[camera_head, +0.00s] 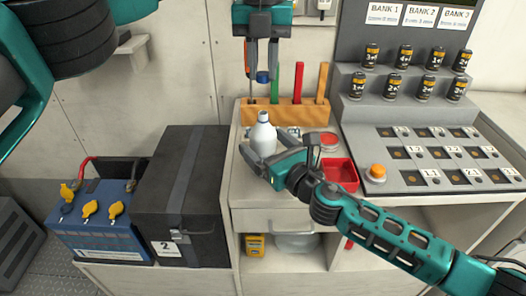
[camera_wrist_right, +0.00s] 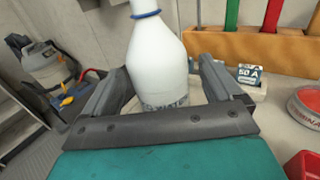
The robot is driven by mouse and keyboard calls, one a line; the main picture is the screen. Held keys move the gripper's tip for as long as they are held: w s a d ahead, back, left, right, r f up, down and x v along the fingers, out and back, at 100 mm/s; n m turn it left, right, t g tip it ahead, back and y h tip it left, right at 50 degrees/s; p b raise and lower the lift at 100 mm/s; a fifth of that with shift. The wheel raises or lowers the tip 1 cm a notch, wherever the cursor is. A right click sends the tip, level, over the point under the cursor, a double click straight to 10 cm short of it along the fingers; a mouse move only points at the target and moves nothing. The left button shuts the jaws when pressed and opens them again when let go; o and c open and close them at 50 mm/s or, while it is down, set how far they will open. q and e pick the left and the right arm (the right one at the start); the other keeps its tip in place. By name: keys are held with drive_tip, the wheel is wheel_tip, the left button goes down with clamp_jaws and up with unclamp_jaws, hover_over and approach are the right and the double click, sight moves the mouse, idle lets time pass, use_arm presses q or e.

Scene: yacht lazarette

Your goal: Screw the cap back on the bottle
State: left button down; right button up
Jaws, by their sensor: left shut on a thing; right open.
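A white bottle (camera_head: 263,138) stands upright on the counter, its neck without a cap. It also shows in the right wrist view (camera_wrist_right: 156,62), where a blue ring circles its neck. My left gripper (camera_head: 263,72) points down above the bottle and is shut on a blue cap (camera_head: 263,77). The cap is well apart from the bottle's neck. My right gripper (camera_head: 277,153) is open, with one finger on each side of the bottle's lower body. In the right wrist view, whether the fingers touch the bottle is hard to tell.
Behind the bottle is a wooden rack (camera_head: 285,112) with coloured upright pieces. A red tray (camera_head: 340,174) and a round red tin (camera_head: 323,140) are at right, before a grey panel (camera_head: 430,150) with switches. A black box (camera_head: 185,195) and blue battery (camera_head: 98,228) stand left.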

drive_tip(key=shift+w+a, duration=0.3)
drive_tip(key=shift+w, duration=0.15)
drive_tip(key=shift+c, duration=0.2)
drive_tip(key=c, duration=1.5)
use_arm(q)
hover_over(263, 113)
drive_tip(key=shift+f, duration=2.5)
use_arm(e)
drive_tip(key=shift+o, duration=0.2)
use_arm(q)
drive_tip(key=shift+f, duration=0.85)
drive_tip(key=shift+f, duration=0.6)
